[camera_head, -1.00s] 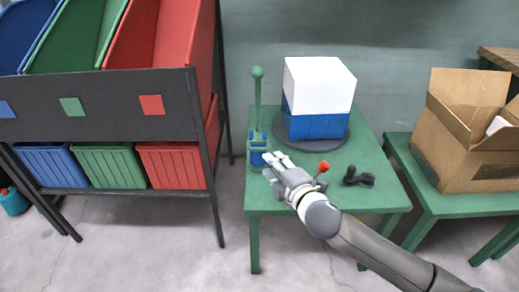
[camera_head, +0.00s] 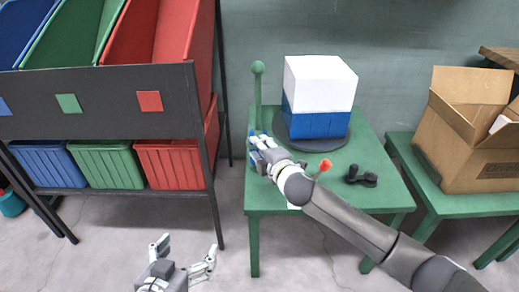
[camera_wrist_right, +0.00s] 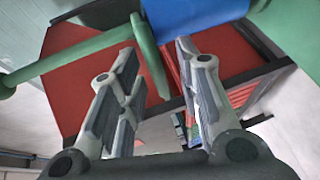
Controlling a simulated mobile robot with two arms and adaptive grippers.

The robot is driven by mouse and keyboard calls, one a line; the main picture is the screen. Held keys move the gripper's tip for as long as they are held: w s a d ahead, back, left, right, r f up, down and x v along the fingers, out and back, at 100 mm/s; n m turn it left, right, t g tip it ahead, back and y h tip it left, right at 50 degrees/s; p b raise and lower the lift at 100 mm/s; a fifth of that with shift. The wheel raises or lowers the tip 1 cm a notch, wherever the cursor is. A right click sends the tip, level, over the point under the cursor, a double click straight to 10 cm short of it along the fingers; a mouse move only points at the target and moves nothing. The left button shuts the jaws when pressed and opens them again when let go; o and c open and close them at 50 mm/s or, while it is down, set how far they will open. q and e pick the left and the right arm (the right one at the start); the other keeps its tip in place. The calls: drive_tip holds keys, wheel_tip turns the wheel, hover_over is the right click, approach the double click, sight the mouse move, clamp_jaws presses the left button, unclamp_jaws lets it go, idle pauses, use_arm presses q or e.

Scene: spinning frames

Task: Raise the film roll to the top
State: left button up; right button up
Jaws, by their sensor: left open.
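The green post with a ball top (camera_head: 258,85) stands upright at the left of the green table. The blue film roll (camera_wrist_right: 195,14) is low on the post, beside a green disc (camera_wrist_right: 150,58); in the head view my right gripper hides most of it. My right gripper (camera_head: 260,150) is at the roll. In the right wrist view its fingers (camera_wrist_right: 158,52) are apart, with the disc's edge between them and the roll just beyond. My left gripper (camera_head: 182,250) is open and empty, low in front of the bins, away from the table.
A white and blue block (camera_head: 320,85) stands on a dark round plate (camera_head: 352,128) behind my right arm. A red-tipped lever (camera_head: 325,165) and a black handle (camera_head: 360,177) are close by. Colored bins (camera_head: 170,165) fill a left rack; a cardboard box (camera_head: 470,145) stands right.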

drive_tip(key=shift+w+a+f, duration=0.1)
drive_tip(key=shift+w+a, duration=0.05)
drive_tip(key=shift+w, duration=0.3)
clamp_jaws()
drive_tip(key=shift+s+f, duration=0.1)
